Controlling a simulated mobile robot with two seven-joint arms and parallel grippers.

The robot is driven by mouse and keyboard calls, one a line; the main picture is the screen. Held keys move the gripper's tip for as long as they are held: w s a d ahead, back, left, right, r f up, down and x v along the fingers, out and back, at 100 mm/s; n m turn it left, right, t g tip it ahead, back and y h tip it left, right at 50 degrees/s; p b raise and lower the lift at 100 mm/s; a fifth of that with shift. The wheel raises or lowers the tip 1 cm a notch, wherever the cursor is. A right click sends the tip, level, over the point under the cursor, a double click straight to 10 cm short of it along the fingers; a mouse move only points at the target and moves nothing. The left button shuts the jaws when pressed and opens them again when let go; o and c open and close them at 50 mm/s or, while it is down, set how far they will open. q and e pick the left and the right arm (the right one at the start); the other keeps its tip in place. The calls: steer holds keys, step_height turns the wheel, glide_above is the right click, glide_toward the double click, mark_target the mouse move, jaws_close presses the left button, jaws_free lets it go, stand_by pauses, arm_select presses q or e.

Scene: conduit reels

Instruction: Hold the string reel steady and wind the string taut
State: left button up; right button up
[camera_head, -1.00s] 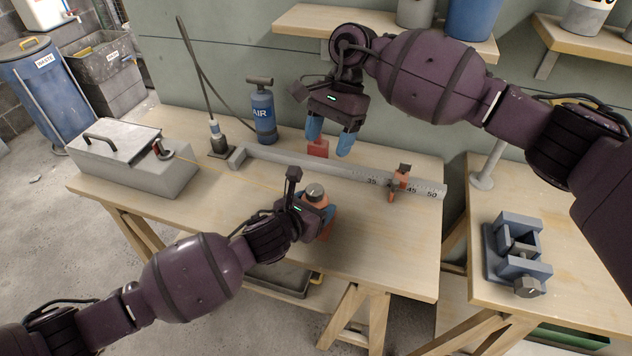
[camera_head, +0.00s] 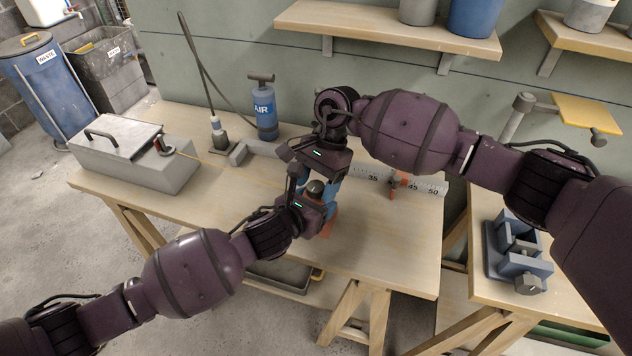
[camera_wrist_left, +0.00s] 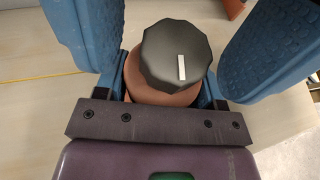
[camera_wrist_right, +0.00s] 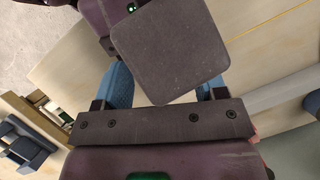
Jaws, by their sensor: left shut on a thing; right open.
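The string reel (camera_head: 327,229) stands on the bench, an orange-red body with a dark faceted knob (camera_head: 316,187) on top. In the left wrist view the knob (camera_wrist_left: 180,58) carries a white mark. My left gripper (camera_head: 318,213) is shut around the reel body, its blue fingers on either side. My right gripper (camera_head: 318,183) is open, pointing down just behind and above the knob; contact cannot be told. The yellow string (camera_wrist_left: 40,78) shows left of the reel.
A grey lidded box (camera_head: 135,160) stands at the bench's left, the string leading from it. A grey scale rail (camera_head: 425,187) with an orange clamp (camera_head: 397,182) lies behind the reel. A blue AIR bottle (camera_head: 265,112) stands at the back. The front right of the bench is clear.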

steer(key=c, duration=0.9)
steer(key=shift+m, duration=0.6)
steer(key=shift+c, duration=0.2)
steer(key=o, duration=0.9)
steer(key=shift+o, duration=0.2)
steer(key=v, duration=1.2)
steer(key=shift+d, duration=0.25)
steer(key=shift+s, duration=0.15)
